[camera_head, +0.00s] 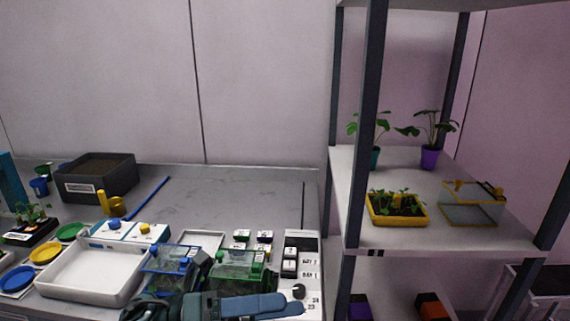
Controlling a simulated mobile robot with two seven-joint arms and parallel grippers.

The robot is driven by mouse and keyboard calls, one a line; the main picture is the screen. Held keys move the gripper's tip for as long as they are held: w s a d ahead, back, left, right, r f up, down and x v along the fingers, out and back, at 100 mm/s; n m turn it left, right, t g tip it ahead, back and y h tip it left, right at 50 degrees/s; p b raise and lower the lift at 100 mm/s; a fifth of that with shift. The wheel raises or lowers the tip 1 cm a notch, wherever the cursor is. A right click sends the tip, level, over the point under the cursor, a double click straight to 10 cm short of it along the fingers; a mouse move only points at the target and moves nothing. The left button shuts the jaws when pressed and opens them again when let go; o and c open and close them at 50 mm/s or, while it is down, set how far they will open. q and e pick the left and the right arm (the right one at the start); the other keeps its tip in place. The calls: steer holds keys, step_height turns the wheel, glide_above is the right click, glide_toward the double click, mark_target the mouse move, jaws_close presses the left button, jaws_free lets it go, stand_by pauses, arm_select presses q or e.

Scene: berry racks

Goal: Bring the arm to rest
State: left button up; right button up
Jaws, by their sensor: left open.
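My left gripper (278,304) is at the bottom edge of the head view, over the front of the grey bench (235,189). It points to the right, with dark blue-grey fingers. Its jaws are open, and I see nothing held between them. It shows in front of a green-trimmed clear box (238,265) and a blue-trimmed clear box (172,264); I cannot tell whether it touches either. My right gripper is not in view.
A white tray (62,289) stands left of the boxes, a dark crate (97,185) behind it. A blue rod lies beyond. On the right, a rack shelf (400,238) with dark posts holds potted plants, a yellow planter (397,217) and a clear box (470,209).

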arm_select(q)
steer(key=w+a+f+n+t+y, duration=0.2)
steer(key=a+f+n+t+y, duration=0.3)
steer(key=n+t, duration=0.7)
steer(key=w+a+f+n+t+y, duration=0.3)
steer(key=f+n+t+y, duration=0.4)
steer(key=n, duration=1.1)
steer(key=s+a+f+n+g+y, duration=0.2)
steer(key=s+f+n+g, duration=0.2)
steer(key=f, duration=0.4)
steer(key=s+a+f+n+g+y+p, duration=0.1)
steer(key=s+a+f+n+g+y, duration=0.2)
steer(key=s+f+n, duration=0.3)
step_height(320, 180, down, 4)
steer(key=shift+s+r+g, duration=0.2)
steer(key=shift+s+g, duration=0.2)
steer(key=shift+s, duration=0.45)
